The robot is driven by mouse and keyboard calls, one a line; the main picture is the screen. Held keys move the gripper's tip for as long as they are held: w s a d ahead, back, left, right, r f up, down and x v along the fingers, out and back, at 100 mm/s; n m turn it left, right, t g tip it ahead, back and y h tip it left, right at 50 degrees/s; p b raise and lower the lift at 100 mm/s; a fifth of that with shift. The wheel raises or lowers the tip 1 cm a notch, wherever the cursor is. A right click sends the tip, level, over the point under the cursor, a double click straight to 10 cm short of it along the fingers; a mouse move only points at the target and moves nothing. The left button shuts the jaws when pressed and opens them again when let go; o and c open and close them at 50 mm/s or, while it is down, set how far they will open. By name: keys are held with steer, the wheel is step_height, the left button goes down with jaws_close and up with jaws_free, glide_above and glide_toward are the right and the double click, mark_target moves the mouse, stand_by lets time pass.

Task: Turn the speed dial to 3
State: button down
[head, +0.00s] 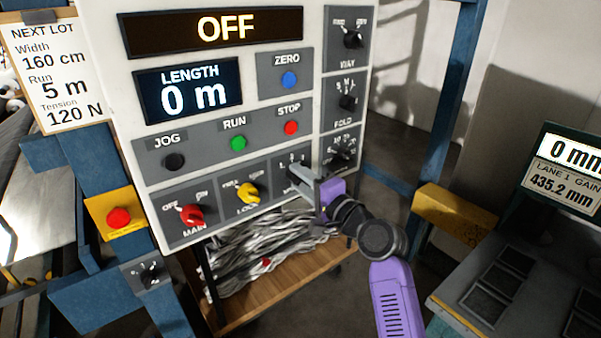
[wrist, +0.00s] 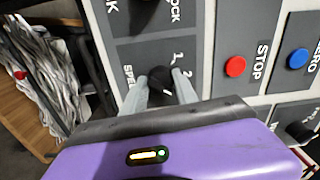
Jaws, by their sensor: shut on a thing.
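The speed dial (wrist: 159,76) is a small black knob on a grey plate. In the wrist view the "SPEED" label and the numbers 1 and 2 show beside it; the other numbers are hidden. My gripper (head: 297,177) has one pale finger on each side of the knob and is shut on it. A small white mark shows on the knob, on the side toward my gripper's body; which number it points to I cannot tell. In the head view my gripper hides the knob, and only part of its plate (head: 284,161) shows.
The white panel also carries a red MAIN knob (head: 191,214), a yellow LOCK knob (head: 248,193), and JOG, RUN and STOP (head: 291,127) buttons above. The FOLD knob (head: 348,102) is up and right. The display (head: 226,29) reads OFF.

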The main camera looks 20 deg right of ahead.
steer(key=shift+m+p, duration=0.35)
steer(key=shift+m, duration=0.35)
steer(key=c, duration=0.9)
jaws_free()
steer(key=shift+c, duration=0.2)
steer(key=b+v, duration=0.1)
steer(key=v, duration=0.6)
steer(key=shift+s+d+b, duration=0.15)
steer(key=shift+s+b, duration=0.15)
steer(key=shift+s, duration=0.05)
